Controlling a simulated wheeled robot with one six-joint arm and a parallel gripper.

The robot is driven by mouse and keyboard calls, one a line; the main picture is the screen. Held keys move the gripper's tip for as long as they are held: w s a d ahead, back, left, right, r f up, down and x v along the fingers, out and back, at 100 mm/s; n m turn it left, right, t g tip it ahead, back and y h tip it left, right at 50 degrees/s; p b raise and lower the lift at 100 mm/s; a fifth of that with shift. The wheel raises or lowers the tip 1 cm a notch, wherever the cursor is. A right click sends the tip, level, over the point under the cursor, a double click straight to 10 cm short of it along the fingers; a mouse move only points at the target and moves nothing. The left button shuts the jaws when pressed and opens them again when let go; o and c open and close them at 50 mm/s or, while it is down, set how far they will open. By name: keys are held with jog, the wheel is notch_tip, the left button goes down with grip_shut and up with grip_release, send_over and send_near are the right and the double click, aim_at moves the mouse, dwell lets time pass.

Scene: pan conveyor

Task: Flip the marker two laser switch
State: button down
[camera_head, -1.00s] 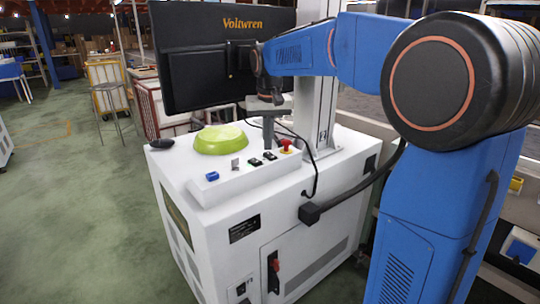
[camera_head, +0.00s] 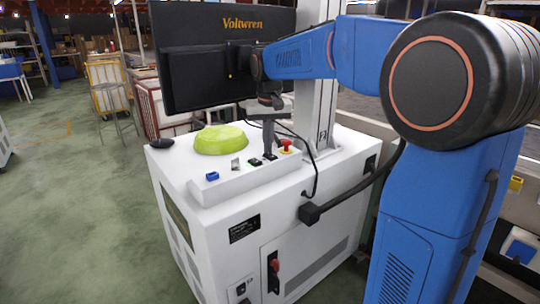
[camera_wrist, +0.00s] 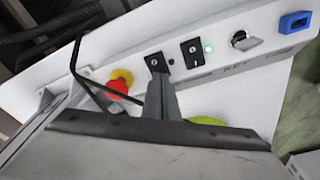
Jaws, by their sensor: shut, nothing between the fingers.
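Two black rocker-type switches sit on the sloped white control panel (camera_head: 229,183). One (camera_wrist: 192,53) has a lit green lamp (camera_wrist: 208,47) beside it. The other (camera_wrist: 156,62) is nearer the red emergency button (camera_wrist: 119,82), with a small dark, unlit lamp (camera_wrist: 171,63) beside it. No label tells me which is marker two. My gripper (camera_head: 268,151) is shut and empty, pointing down at the switch by the unlit lamp. In the wrist view its fingertips (camera_wrist: 160,78) overlap that switch's lower edge; I cannot tell whether they touch it.
A key switch (camera_wrist: 245,40) and a blue part (camera_head: 212,176) are farther along the panel. A black monitor (camera_head: 205,65) stands close behind my arm. A black cable (camera_head: 312,175) runs right of the panel.

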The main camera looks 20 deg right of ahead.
notch_tip(320, 180, up, 7)
dwell(1.1)
jog(key=shift+s, duration=0.1)
dwell(0.3)
jog(key=s+d+f+n+t, duration=0.1)
jog(key=s+f, duration=0.2)
jog(key=s, duration=0.7)
jog(key=s+f, duration=0.3)
jog(key=s, duration=0.6)
jog(key=s+f+n+t, duration=0.1)
jog(key=s+f+t, duration=0.1)
jog(key=s+f, duration=1.1)
jog(key=s, duration=0.3)
jog(key=shift+d, duration=0.15)
